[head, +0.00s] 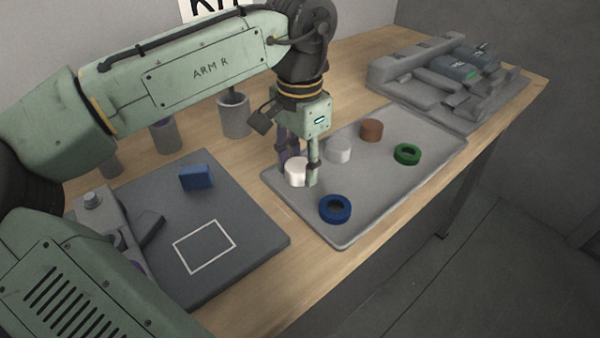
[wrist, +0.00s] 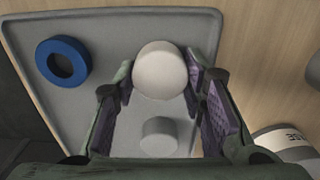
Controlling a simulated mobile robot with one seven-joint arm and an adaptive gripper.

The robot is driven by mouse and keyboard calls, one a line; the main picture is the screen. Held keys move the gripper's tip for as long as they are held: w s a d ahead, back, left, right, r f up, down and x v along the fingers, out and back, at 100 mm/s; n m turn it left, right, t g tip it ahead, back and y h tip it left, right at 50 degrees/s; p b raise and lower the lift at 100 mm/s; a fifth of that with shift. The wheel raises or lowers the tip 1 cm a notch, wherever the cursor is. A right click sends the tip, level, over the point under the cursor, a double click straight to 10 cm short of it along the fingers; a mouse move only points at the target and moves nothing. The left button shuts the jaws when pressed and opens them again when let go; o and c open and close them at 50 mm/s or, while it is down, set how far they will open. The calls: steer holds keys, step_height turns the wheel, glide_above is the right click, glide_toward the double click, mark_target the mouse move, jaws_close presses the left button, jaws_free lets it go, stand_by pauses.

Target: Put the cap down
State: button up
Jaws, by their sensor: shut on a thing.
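The white cap (head: 296,172) is between the fingers of my gripper (head: 299,168), over the left end of the grey tray (head: 400,188). In the wrist view the cap (wrist: 160,70) is a round white disc between the purple finger pads of my gripper (wrist: 160,84). The gripper is shut on it. The cap looks close to the tray; I cannot tell whether it touches the surface. One finger hides part of the cap in the head view.
The tray also holds a grey-white cylinder (head: 338,150), a brown cylinder (head: 371,130), a green ring (head: 407,154) and a blue ring (head: 335,208). A dark board (head: 250,240) with a blue block (head: 196,177) lies left. Grey cups (head: 234,118) stand behind.

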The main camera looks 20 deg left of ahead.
mark_target(300, 164)
steer(key=shift+f, duration=0.1)
steer(key=o, duration=1.1)
steer(key=shift+f, duration=0.1)
step_height(300, 164, up, 12)
steer(key=shift+r, duration=0.25)
